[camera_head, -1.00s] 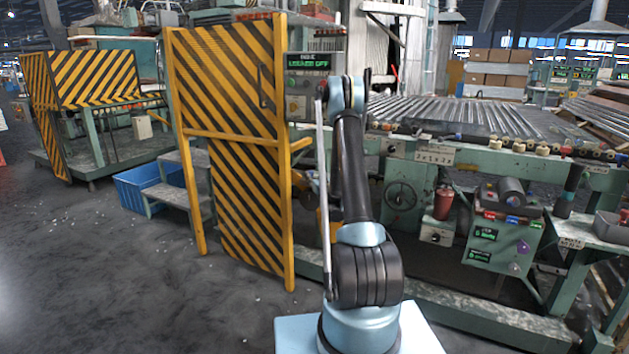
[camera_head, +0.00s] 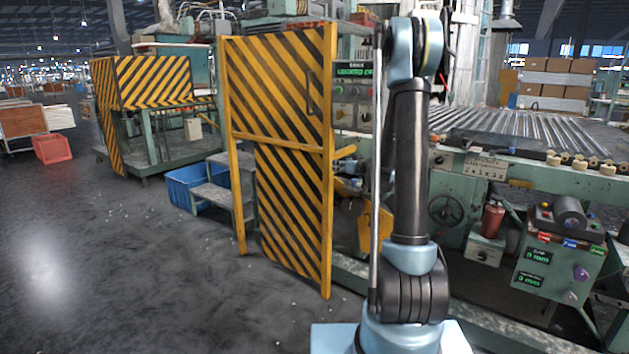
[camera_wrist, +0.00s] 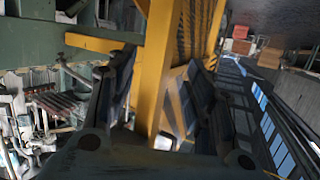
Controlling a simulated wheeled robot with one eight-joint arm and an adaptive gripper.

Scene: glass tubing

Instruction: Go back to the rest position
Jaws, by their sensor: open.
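My gripper (camera_wrist: 160,88) shows in the wrist view as two dark fingers set well apart. It is open, and I see nothing held in it. A yellow frame post (camera_wrist: 153,65) shows in the gap between the fingers; I cannot tell how far beyond the fingertips it is. In the head view my arm stands nearly upright at right of centre, and the gripper itself cannot be made out there.
The yellow-and-black striped gate (camera_head: 283,130) stands left of my arm. Steps (camera_head: 222,185) and a blue bin (camera_head: 183,185) are behind it. The green machine with a roller conveyor (camera_head: 530,125) and control box (camera_head: 560,258) fills the right. Floor at left is open.

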